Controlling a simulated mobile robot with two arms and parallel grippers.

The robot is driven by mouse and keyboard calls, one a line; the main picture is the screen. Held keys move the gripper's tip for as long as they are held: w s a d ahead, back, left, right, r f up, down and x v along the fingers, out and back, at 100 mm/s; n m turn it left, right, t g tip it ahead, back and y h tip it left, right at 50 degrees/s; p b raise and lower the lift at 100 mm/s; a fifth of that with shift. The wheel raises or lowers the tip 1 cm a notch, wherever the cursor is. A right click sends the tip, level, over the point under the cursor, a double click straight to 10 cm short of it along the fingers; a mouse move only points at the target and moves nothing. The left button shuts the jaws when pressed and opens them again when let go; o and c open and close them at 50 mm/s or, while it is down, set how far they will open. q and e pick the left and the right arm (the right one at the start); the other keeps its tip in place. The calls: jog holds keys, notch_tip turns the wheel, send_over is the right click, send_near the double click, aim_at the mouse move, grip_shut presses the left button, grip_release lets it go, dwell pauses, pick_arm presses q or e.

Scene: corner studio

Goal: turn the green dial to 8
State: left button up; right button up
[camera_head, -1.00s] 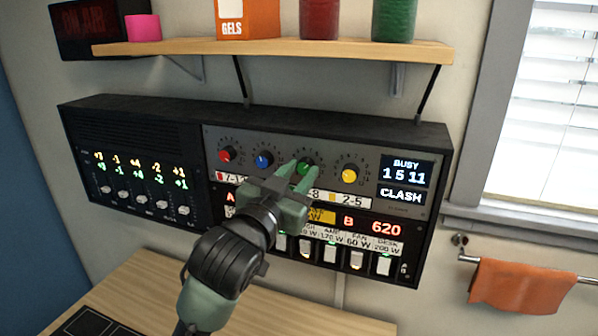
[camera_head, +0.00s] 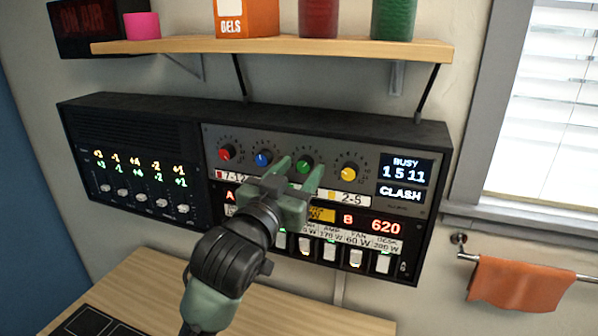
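The green dial (camera_head: 305,164) is on the grey upper panel of the black wall console, between the blue dial (camera_head: 264,159) and the yellow dial (camera_head: 349,172). My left gripper (camera_head: 304,164) is open in front of it, with one finger to each side of the dial in the picture. The fingers look clear of the dial, though its depth from them is hard to tell. The dial's pointer and small scale numbers are too small to read. The gripper hides the label below the green dial. My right gripper is not in view.
A red dial (camera_head: 227,153) is at the panel's left. The display (camera_head: 405,181) reads "BUSY 1 5 11" and "CLASH". Lit switches (camera_head: 330,252) and a red "B 620" readout (camera_head: 371,224) lie below. A wooden shelf (camera_head: 300,46) hangs above; a towel (camera_head: 522,284) hangs right.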

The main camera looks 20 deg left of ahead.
aim_at(302, 169)
pick_arm(q)
jog(key=shift+s+f, duration=0.1)
jog(key=shift+s, duration=0.15)
jog(key=s, duration=0.1)
jog(key=s+b, duration=0.1)
jog(key=s, duration=0.1)
jog(key=shift+s+a+f+b, duration=0.2)
jog(key=shift+s+f+b, duration=0.05)
jog(key=shift+s+b, duration=0.15)
jog(key=shift+s+a+p, duration=0.15)
jog(key=shift+s+p, duration=1.55)
jog(key=shift+p, duration=3.25)
